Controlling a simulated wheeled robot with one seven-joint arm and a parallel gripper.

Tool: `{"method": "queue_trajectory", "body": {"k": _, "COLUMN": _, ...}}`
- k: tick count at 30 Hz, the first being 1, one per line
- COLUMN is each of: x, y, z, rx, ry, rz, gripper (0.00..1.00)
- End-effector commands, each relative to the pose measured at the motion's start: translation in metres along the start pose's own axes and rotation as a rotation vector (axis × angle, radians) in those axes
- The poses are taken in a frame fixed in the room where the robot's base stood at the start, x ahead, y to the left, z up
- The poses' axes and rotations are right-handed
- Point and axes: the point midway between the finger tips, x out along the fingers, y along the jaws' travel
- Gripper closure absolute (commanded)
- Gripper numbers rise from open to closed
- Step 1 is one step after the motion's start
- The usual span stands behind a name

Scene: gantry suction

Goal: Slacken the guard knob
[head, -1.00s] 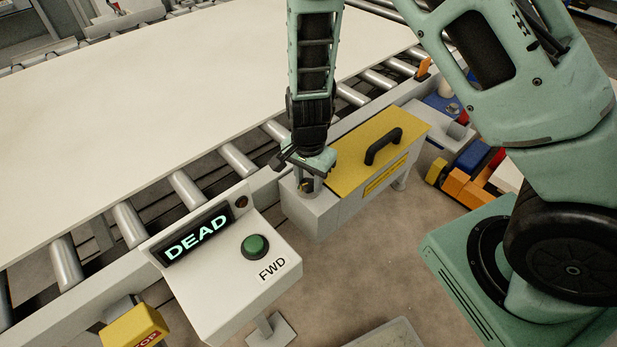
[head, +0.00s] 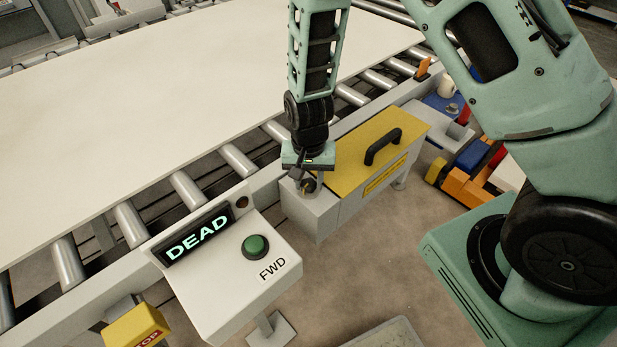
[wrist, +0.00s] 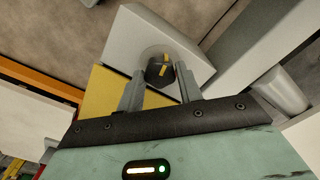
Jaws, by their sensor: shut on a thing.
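The guard knob (wrist: 157,70) is a dark round knob with a yellow pointer mark, on a pale round base at the near end of a grey box (wrist: 150,38). In the head view the knob (head: 307,187) is small and partly hidden by my fingers. My gripper (wrist: 163,80) points down over it, with one finger on each side, shut on the knob. The yellow guard cover (head: 350,160), with a black handle (head: 383,146), lies flat on the box beside the knob.
A control box with a DEAD display (head: 197,234) and green FWD button (head: 256,246) stands close in front. The roller conveyor (head: 240,160) carries a large pale sheet (head: 170,95) behind. Orange and blue parts (head: 470,175) lie at the right.

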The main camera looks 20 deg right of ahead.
Motion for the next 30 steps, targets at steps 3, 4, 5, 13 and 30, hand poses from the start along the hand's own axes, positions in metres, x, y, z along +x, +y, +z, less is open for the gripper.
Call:
{"method": "queue_trajectory", "body": {"k": 3, "x": -0.0007, "y": -0.0004, "z": -0.0004, "rx": -0.037, "ry": 0.001, "rz": -0.001, "gripper": 0.87}}
{"method": "queue_trajectory", "body": {"k": 4, "x": -0.0006, "y": -0.0004, "z": -0.0004, "rx": -0.044, "ry": 0.001, "rz": -0.001, "gripper": 0.87}}
{"method": "queue_trajectory", "body": {"k": 5, "x": -0.0007, "y": -0.0004, "z": -0.0004, "rx": -0.049, "ry": 0.001, "rz": -0.001, "gripper": 0.87}}
{"method": "queue_trajectory", "body": {"k": 13, "x": -0.0006, "y": -0.0005, "z": -0.0004, "rx": -0.070, "ry": 0.001, "rz": -0.001, "gripper": 0.87}}
{"method": "queue_trajectory", "body": {"k": 30, "x": -0.0005, "y": -0.0002, "z": -0.0003, "rx": -0.068, "ry": 0.001, "rz": -0.001, "gripper": 0.43}}
